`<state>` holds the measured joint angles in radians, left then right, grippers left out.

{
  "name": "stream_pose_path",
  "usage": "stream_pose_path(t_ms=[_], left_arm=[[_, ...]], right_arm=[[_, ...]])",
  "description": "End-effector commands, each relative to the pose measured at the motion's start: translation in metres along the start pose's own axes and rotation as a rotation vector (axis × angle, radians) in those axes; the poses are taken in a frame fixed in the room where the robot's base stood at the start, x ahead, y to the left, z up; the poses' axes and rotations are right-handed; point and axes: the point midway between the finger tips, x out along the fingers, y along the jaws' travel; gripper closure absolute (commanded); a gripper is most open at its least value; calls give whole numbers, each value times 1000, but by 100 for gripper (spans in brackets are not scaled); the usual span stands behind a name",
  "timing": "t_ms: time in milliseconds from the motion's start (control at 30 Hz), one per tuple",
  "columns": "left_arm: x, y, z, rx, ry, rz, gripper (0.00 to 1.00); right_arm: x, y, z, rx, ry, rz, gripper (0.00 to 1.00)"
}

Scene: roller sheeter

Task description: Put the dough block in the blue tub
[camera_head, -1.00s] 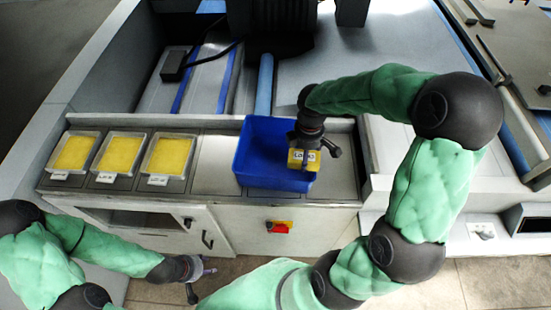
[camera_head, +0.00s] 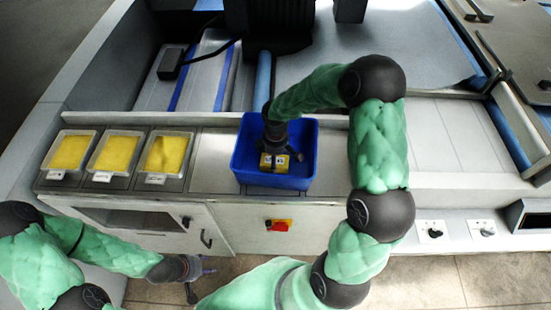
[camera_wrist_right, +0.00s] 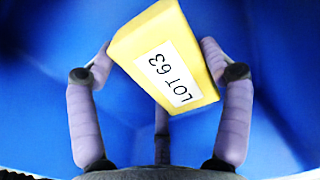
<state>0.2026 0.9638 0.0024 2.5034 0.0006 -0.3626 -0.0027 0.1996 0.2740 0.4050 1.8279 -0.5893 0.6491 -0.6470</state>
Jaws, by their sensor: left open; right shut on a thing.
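The dough block (camera_head: 283,165) is yellow with a white label; in the right wrist view the block (camera_wrist_right: 165,50) reads "LOT 63". My right gripper (camera_head: 272,156) is shut on it, with fingers on either side in the right wrist view (camera_wrist_right: 158,80). The blue tub (camera_head: 262,183) stands on the machine's front ledge. The gripper and block are inside the tub's opening, and blue walls (camera_wrist_right: 40,70) fill the wrist view. Whether the block touches the tub floor I cannot tell. My left gripper (camera_head: 205,280) is open and empty, low in front of the cabinet.
Several trays of yellow dough, such as the right one (camera_head: 166,155), sit in a row left of the tub. The ledge right of the tub is clear.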

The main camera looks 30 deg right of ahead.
Motion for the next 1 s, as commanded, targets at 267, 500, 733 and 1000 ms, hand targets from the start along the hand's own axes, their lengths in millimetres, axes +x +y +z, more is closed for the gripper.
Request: stream_pose_path(t_ms=[267, 500, 733, 1000], left_arm=[[0, 0, 0, 0, 0, 0, 55], [2, -1, 0, 0, 0, 0, 55], [2, -1, 0, 0, 0, 0, 55], [-1, 0, 0, 0, 0, 0, 55]], right_arm=[[4, 1, 0, 0, 1, 3, 64], [7, 1, 0, 0, 0, 2, 0], [7, 1, 0, 0, 0, 2, 0], [-2, 1, 0, 1, 2, 4, 0]])
